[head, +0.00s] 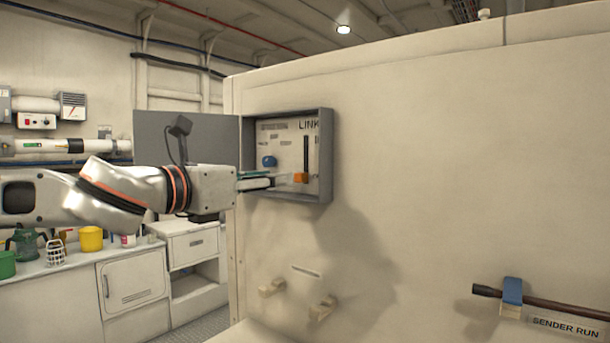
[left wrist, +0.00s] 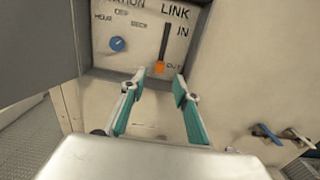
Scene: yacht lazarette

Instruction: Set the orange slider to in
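The orange slider (head: 300,177) sits at the bottom of a dark vertical slot (head: 306,152) in a wall panel. In the left wrist view the orange slider (left wrist: 159,67) is beside the "OUT" mark, and "IN" is printed higher, right of the slot (left wrist: 165,42). My left gripper (head: 276,180) reaches in from the left to the lower part of the panel box. In the left wrist view my left gripper (left wrist: 159,82) is open, its two teal fingers apart on either side of the slider, with nothing visible between them but the slider ahead. My right gripper is not in view.
The grey box (head: 328,150) has raised walls, with its door (head: 170,130) open to the left. A blue knob (head: 269,161) is left of the slot. Wall brackets (head: 322,308) and a blue clamp holding a rod (head: 512,292) are lower down.

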